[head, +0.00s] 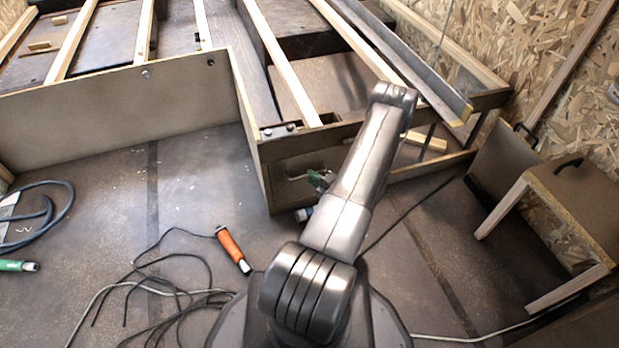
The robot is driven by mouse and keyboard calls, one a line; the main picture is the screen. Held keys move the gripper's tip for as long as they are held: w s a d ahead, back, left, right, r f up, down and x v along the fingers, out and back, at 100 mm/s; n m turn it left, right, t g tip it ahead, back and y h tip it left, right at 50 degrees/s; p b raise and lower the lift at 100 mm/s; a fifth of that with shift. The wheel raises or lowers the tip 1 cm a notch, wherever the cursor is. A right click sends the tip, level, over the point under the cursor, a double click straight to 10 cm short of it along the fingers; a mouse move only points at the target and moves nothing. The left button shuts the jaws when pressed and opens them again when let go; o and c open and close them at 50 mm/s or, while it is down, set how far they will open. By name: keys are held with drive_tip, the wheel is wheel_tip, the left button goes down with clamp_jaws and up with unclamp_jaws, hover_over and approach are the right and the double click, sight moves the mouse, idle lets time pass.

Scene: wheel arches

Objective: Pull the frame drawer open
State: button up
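The wooden frame (262,155) with pale slats across its top fills the upper middle. Its near front panel (283,172) faces me, and a thin pale handle-like shape (297,178) shows on it. I cannot tell where the drawer's edges run or whether it stands open, since my arm crosses the front. My arm rises from the bottom middle to a joint near the slats. My gripper is not seen; the arm hides what lies behind it. A small green item (317,180) shows at the arm's left edge, close to the panel.
An orange-handled tool (233,248) and tangled dark cables (175,292) lie on the floor at lower left. A green-handled tool (18,265) lies at far left. A brown box-like stand (575,195) is at right. Chipboard walls (545,50) close the back right. Floor left of the panel is clear.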

drive_tip(key=shift+x, duration=1.3)
clamp_jaws()
drive_tip(key=s+d, duration=0.3)
drive_tip(key=s, duration=0.7)
drive_tip(key=s+d+b, duration=0.1)
drive_tip(key=s+d, duration=0.3)
drive_tip(key=s, duration=0.7)
drive_tip(key=shift+s, duration=0.3)
drive_tip(key=shift+d, duration=0.1)
unclamp_jaws()
